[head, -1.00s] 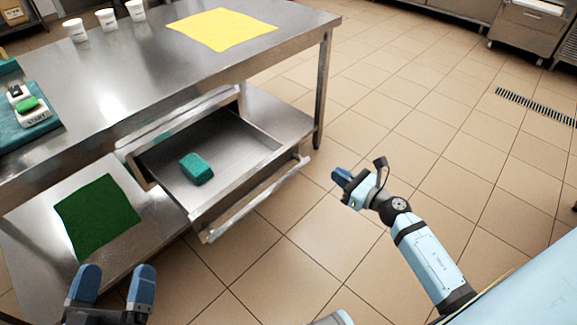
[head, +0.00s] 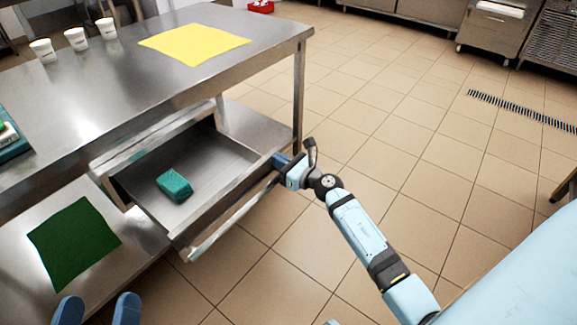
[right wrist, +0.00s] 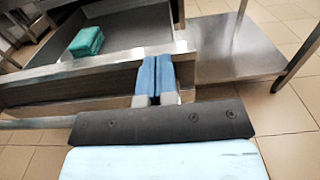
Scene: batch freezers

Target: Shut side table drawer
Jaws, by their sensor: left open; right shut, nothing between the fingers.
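The side table drawer (head: 215,154) is pulled out under the steel table and shows its open inside. A teal block (head: 174,186) lies in it, and the block also shows in the right wrist view (right wrist: 87,41). A metal bar handle (head: 226,222) runs along the drawer front. My right gripper (head: 278,160) is shut and empty at the right end of the drawer front; in the right wrist view its blue fingers (right wrist: 156,75) overlap the front's top edge. I cannot tell whether they touch it.
The steel table (head: 110,95) carries white cups (head: 77,39) and a yellow cloth (head: 194,42). A dark green cloth (head: 73,243) lies on the lower shelf. A table leg (head: 298,100) stands behind my right gripper.

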